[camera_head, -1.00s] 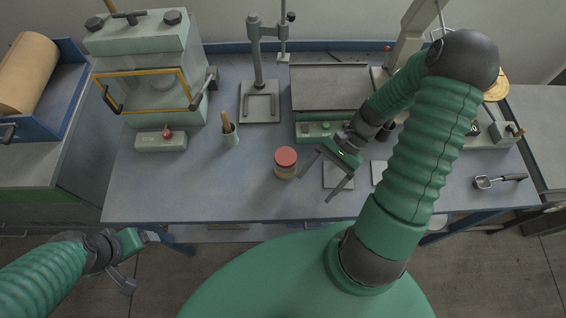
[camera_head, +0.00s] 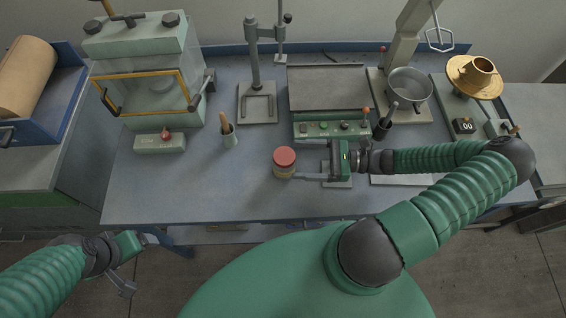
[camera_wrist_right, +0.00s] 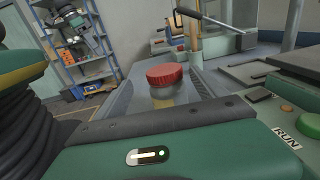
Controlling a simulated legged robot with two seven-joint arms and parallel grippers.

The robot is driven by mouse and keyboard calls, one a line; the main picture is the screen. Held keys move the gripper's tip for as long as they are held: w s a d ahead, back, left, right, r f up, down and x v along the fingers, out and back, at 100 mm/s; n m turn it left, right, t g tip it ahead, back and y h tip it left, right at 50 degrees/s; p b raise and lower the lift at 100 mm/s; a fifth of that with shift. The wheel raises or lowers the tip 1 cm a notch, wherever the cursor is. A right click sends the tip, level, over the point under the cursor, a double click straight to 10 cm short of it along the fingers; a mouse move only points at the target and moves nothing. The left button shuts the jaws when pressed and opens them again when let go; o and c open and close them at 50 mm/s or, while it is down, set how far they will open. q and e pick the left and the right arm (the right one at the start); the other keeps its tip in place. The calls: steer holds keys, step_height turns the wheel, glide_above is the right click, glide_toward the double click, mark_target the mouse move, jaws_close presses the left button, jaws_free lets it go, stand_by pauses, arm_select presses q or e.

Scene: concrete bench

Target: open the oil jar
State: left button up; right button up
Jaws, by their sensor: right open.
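The oil jar (camera_head: 285,172) stands upright on the bench, with a red lid (camera_head: 285,156) on it and a yellowish body. My right gripper (camera_head: 299,161) is open, to the right of the jar. Its two fingers point left, and their tips are close to the jar's right side. I cannot tell whether they touch it. In the right wrist view, the red lid (camera_wrist_right: 166,75) shows ahead, beyond the gripper body; the jar's lower part is hidden. My left gripper (camera_head: 140,261) is off the front left edge of the bench, empty with its fingers apart.
A cup with wooden-handled tools (camera_head: 230,140) stands left of the jar. Behind it are a metal stand (camera_head: 257,90) and a flat-topped device with buttons (camera_head: 328,90). A steel pot (camera_head: 409,88) is at the back right.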

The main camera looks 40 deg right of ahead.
mark_target(285, 155)
steer(key=w+a, duration=0.3)
steer(key=shift+w+f, duration=0.25)
steer(key=shift+f, duration=0.15)
steer(key=shift+w+a, duration=0.1)
steer(key=shift+a, duration=0.35)
steer(key=shift+d, duration=0.2)
steer(key=c, duration=1.2)
steer(key=shift+a, duration=0.1)
steer(key=c, duration=0.5)
steer(key=shift+c, duration=0.2)
steer(key=shift+r+p, duration=0.3)
steer(key=shift+r, duration=0.15)
steer(key=r, duration=0.2)
steer(key=shift+s+r, duration=0.4)
steer(key=s+d+r, duration=0.1)
steer(key=s, duration=1.4)
steer(key=shift+s+r, duration=0.15)
steer(key=shift+r, duration=0.05)
steer(key=shift+d, duration=0.1)
